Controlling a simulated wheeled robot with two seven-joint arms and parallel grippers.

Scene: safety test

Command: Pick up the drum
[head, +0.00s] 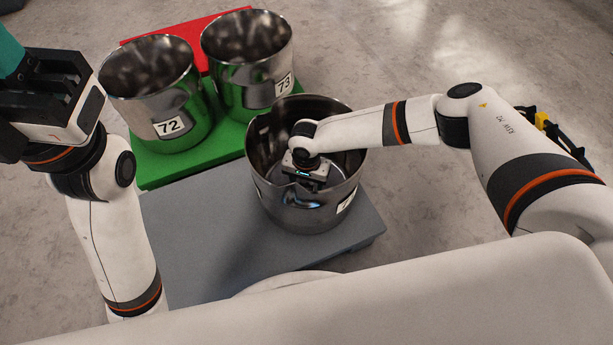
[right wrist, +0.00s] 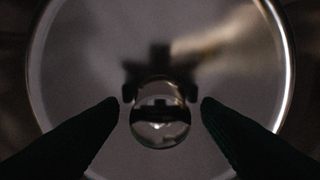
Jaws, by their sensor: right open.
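A shiny steel drum (head: 310,211) stands upright on a grey platform, its label at the lower right only partly showing. My right gripper (head: 302,178) reaches down inside the drum's open top. In the right wrist view its two dark fingers (right wrist: 160,108) are apart, with a round, mirror-like thing (right wrist: 160,128) between them in the picture; I cannot tell if they touch it. The drum's round floor (right wrist: 80,80) shows behind. My left gripper (head: 14,58) is raised at the upper left, away from the drum, partly cut off; its jaw state is unclear.
Two more steel drums, labelled 72 (head: 152,105) and 73 (head: 247,75), stand on a green platform (head: 160,170) behind the grey platform (head: 190,245). A red panel (head: 185,30) lies beyond them. Concrete floor is clear at the upper right.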

